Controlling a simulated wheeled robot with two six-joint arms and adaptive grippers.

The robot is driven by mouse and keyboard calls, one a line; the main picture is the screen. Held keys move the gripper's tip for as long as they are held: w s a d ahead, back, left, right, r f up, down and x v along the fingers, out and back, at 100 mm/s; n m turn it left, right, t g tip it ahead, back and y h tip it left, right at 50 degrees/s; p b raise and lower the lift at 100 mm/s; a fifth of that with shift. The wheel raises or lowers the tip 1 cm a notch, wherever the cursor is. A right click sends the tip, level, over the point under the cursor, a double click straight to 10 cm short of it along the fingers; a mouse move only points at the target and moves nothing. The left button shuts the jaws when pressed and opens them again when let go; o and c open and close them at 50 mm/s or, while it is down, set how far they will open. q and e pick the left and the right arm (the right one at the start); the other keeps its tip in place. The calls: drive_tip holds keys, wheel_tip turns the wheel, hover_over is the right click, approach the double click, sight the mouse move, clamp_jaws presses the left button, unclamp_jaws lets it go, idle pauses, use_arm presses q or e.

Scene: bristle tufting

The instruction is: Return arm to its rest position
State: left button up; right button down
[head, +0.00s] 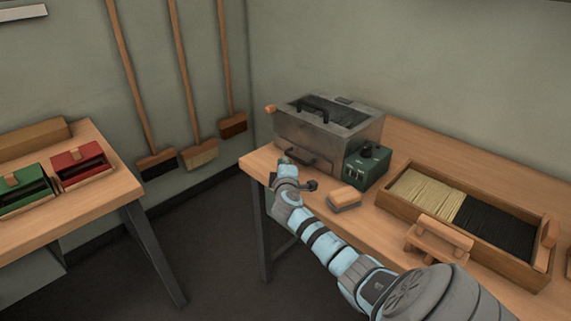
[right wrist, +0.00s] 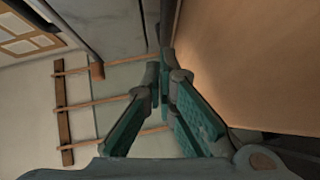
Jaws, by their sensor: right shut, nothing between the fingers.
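My right arm reaches in from the lower right of the head view. Its gripper (head: 286,165) is just above the bench top, in front of the grey metal machine (head: 318,135) and close to its front handle. In the right wrist view the teal fingers of this gripper (right wrist: 164,60) are shut with nothing between them. The bench top (right wrist: 235,60) fills the right side there, and the grey machine body (right wrist: 100,25) is at upper left. My left arm and gripper are not in view.
A green control box (head: 366,165), a small wooden-backed brush (head: 345,199) and a bristle tray (head: 392,204) are on the bench. Brooms (head: 201,155) hang on the wall. A second table (head: 110,185) holds red and green boxes. Dark floor lies between the tables.

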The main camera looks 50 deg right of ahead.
drive_tip(key=w+p+v, duration=0.1)
drive_tip(key=p+v, duration=0.2)
drive_tip(key=v, duration=0.8)
drive_tip(key=shift+s+a, duration=0.15)
drive_tip(key=shift+a, duration=0.35)
drive_tip(key=shift+r, duration=0.1)
